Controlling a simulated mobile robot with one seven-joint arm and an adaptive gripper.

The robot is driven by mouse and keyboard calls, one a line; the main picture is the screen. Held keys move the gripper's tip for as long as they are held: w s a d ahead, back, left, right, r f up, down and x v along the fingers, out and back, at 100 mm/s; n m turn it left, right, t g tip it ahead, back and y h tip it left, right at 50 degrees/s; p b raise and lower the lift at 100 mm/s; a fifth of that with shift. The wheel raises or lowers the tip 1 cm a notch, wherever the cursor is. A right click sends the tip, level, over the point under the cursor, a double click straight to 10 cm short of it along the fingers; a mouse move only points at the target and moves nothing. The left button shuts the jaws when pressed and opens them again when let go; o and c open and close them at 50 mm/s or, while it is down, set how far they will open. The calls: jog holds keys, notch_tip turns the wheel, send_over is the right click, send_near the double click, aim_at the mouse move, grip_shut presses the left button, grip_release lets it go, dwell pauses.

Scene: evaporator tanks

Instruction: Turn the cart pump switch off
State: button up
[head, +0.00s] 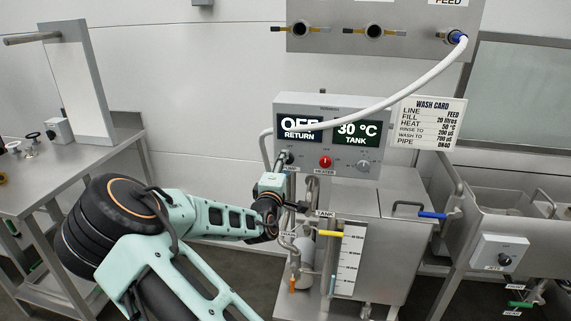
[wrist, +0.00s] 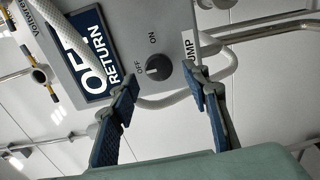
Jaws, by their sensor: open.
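The pump switch (wrist: 158,67) is a dark round knob on the grey control box (wrist: 125,25), with OFF and ON printed beside it. Its pale mark appears to be on the OFF side. A PUMP label (wrist: 188,44) is next to it. My gripper (wrist: 163,80) is open and empty, one finger on each side of the knob in the wrist view. I cannot tell whether a finger touches it. The left display (head: 301,128) reads OFF RETURN.
A red heater control (head: 325,161) and another knob (head: 364,166) share the box front. A white hose (head: 410,80) crosses above it. Bent pipes stand close to my gripper. A steel tank (head: 375,235) is below right, and a steel table (head: 70,170) is at the left.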

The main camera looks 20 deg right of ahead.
jog(key=v, duration=1)
